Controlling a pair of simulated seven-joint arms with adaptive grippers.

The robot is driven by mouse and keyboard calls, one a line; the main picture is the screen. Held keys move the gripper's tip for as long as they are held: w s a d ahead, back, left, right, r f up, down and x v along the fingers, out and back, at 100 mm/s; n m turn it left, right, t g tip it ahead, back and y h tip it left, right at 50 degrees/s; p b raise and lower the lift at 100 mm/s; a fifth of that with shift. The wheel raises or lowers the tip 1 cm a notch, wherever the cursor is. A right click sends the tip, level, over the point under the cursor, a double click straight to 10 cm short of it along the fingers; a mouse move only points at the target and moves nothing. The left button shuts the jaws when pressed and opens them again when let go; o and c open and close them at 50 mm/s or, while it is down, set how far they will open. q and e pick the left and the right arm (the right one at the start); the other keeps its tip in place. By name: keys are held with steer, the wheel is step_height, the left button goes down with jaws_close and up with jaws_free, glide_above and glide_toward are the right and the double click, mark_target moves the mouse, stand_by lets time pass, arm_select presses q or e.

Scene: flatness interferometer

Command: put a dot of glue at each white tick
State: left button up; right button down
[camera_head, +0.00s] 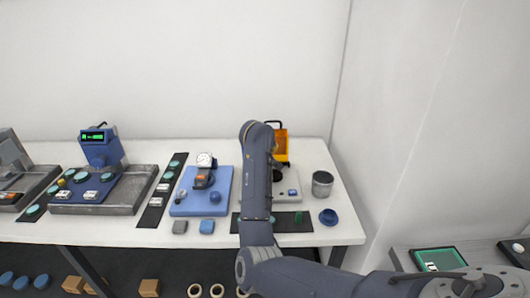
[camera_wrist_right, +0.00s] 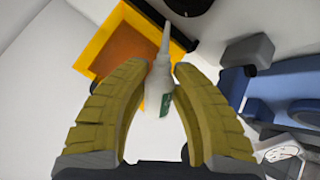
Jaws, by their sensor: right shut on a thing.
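My right gripper (camera_wrist_right: 160,78) is shut on a small glue bottle (camera_wrist_right: 162,68) with a pale body, a narrow tapering nozzle and a green label. The bottle sits between the two yellow-padded fingers, and its nozzle points away from the wrist, towards the top of the view. In the head view my right arm hides the gripper and bottle. An orange part (camera_head: 282,146) with a dark frame stands behind the arm; it also shows beyond the fingers in the wrist view (camera_wrist_right: 108,48). I cannot make out any white ticks. My left gripper is in neither view.
A pale instrument base (camera_head: 290,190) is partly covered by my arm. A grey metal cup (camera_head: 322,184) and blue dish (camera_head: 328,217) stand to its right. A blue plate with a dial gauge (camera_head: 204,160) lies left. Further left is a grey tray (camera_head: 122,208).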

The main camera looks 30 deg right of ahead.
steer(key=shift+f, duration=0.1)
steer(key=shift+f, duration=2.15)
steer(key=shift+f, duration=0.6)
steer(key=shift+r, duration=0.15)
stand_by(1.2)
steer(key=shift+r, duration=1.6)
steer(key=shift+f, duration=0.15)
